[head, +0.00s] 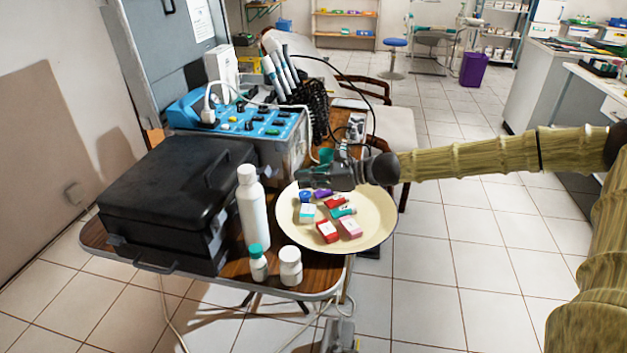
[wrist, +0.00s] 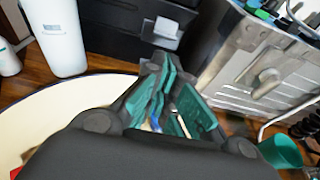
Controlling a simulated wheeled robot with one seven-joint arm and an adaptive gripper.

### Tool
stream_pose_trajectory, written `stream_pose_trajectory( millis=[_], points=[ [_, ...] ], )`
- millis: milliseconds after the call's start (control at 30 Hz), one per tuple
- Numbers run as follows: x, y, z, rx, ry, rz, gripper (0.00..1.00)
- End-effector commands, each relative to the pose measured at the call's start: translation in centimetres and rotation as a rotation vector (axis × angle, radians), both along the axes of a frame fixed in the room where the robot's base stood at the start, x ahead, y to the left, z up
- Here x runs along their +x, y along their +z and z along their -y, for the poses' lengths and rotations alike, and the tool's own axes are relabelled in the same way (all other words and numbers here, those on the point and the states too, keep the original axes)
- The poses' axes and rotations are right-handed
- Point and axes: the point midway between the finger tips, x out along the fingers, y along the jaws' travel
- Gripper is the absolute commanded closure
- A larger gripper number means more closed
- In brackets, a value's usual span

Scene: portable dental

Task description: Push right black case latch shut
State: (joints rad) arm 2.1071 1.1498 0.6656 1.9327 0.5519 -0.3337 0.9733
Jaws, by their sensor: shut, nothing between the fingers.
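The black case (head: 165,185) stands on the table with its lid down. In the wrist view the case's dark side (wrist: 115,25) is ahead, with a pale grey latch tab (wrist: 166,28) on it; I cannot tell how far the tab stands out. In the head view the latch is hard to make out, partly hidden by the white bottle. My gripper (head: 308,178) is right of the case, above the cream tray, apart from the case. Its teal-padded fingers (wrist: 160,80) are shut and empty, pointing toward the latch side.
A tall white bottle (head: 252,208) and two small bottles stand beside the case. The cream tray (head: 375,228) holds several small boxes below my gripper. The blue-topped device (head: 250,122) stands behind, with cables and a teal cup (wrist: 283,152) near it.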

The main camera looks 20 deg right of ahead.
Motion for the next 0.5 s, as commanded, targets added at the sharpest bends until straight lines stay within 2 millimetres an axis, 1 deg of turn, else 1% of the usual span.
stream_pose_trajectory(
  millis=[33,300,500],
  points=[
    [0.3,-0.4,-0.4,-0.002,0.001,-0.001,1.00],
    [1.7,-1.1,-2.5,0.000,0.001,-0.002,1.00],
    [2.4,-1.3,-3.6,-0.001,0.001,-0.001,1.00]
  ],
)
